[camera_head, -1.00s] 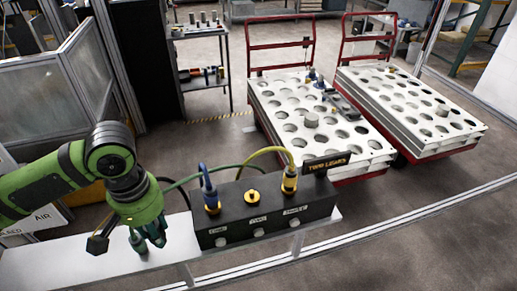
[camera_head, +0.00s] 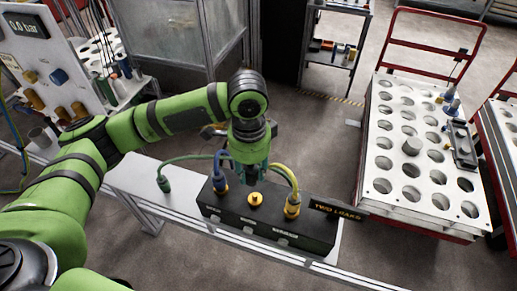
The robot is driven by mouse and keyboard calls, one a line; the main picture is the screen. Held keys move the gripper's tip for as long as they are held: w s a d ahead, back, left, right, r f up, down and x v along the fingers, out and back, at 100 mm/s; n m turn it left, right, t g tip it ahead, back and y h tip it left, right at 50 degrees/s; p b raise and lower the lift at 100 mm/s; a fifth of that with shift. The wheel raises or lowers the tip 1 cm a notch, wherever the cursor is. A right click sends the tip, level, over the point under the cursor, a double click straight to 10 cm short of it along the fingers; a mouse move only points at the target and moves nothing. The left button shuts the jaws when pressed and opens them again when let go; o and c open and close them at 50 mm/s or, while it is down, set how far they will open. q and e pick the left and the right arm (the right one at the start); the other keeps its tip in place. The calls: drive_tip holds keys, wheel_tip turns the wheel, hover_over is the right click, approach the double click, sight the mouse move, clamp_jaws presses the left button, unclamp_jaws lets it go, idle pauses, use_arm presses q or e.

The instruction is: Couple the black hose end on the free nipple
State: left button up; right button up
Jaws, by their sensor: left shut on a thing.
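A black manifold block (camera_head: 262,228) stands on a white shelf. Its free brass nipple (camera_head: 255,199) is in the middle, between a blue hose end (camera_head: 219,184) on the left and a yellow hose end (camera_head: 292,205) on the right. My left gripper (camera_head: 251,176) points down just behind the free nipple. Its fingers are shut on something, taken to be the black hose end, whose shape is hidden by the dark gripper. The black hose itself is not clearly visible. My right gripper is not in view.
A green hose end (camera_head: 163,184) stands on the shelf's left part (camera_head: 135,182). A sign (camera_head: 335,209) is at the block's right end. A panel with a gauge (camera_head: 50,65) stands at upper left. A cart (camera_head: 425,195) with a holed white top is right.

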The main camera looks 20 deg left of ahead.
sight(254, 180)
use_arm(q)
drive_tip(key=m, duration=0.1)
drive_tip(key=r+m+p, duration=0.1)
drive_tip(key=m, duration=0.1)
drive_tip(key=shift+s+d+r, duration=0.2)
drive_tip(key=shift+s+r, duration=0.1)
drive_tip(key=shift+d+m, duration=0.1)
drive_tip(key=shift+m, duration=0.2)
drive_tip(key=shift+w+f, duration=0.1)
drive_tip(key=shift+w, duration=0.1)
drive_tip(key=shift+d, duration=0.15)
drive_tip(key=shift+p, duration=0.3)
drive_tip(key=shift+f+b, duration=0.6)
drive_tip(key=shift+f, duration=1.95)
drive_tip(key=shift+f+b, duration=0.35)
drive_tip(key=shift+f, duration=0.05)
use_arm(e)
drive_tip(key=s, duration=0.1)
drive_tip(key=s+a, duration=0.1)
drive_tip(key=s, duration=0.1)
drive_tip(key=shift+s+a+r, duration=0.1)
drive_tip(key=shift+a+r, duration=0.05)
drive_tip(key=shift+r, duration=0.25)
use_arm(q)
drive_tip(key=shift+r, duration=0.1)
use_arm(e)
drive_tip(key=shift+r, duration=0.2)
